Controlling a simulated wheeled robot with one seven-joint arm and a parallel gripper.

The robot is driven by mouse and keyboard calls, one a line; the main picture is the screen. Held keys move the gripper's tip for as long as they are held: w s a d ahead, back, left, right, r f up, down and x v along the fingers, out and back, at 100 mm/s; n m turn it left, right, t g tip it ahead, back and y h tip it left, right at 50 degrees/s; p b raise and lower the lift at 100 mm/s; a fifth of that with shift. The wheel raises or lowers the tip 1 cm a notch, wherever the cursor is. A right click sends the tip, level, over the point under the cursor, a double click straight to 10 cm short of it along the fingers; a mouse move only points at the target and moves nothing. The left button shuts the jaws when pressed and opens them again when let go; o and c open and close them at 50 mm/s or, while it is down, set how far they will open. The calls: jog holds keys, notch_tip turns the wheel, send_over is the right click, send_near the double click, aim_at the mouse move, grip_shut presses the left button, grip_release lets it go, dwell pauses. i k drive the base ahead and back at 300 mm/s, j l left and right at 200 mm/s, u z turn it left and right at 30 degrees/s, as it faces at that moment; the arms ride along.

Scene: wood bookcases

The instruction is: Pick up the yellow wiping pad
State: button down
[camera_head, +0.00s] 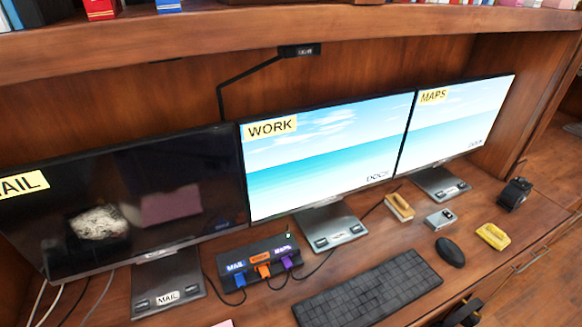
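A yellow pad (493,236) with a raised grip lies on the wooden desk (530,225) at the right, near the front edge. It is right of the black mouse (450,252), and nothing touches it. A dark shape (462,314) is cut off by the bottom edge, below the mouse. It looks like the end of my gripper, well apart from the yellow pad. Its fingers are not clear, so I cannot tell whether it is open or shut.
A wood-backed brush or block (399,207), a small silver box (440,219) and a black device (514,193) stand near the pad. A keyboard (368,292) lies left of the mouse. Monitors (330,150) line the back under a shelf (300,42).

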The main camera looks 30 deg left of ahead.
aim_at(497, 239)
jog(key=u, duration=1.9)
jog(key=z, duration=2.25)
jog(key=i+l+z, duration=0.15)
jog(key=i+z, duration=0.25)
jog(key=i+l+z, duration=0.1)
jog(key=z, duration=0.35)
jog(key=i, duration=1.8)
jog(key=i+u, duration=0.1)
jog(key=u, duration=0.3)
jog(key=i+u, duration=0.1)
jog(key=u, duration=0.25)
jog(key=i+l+u, duration=0.1)
jog(key=u, duration=0.3)
jog(key=i+u, duration=0.1)
jog(key=u, duration=0.25)
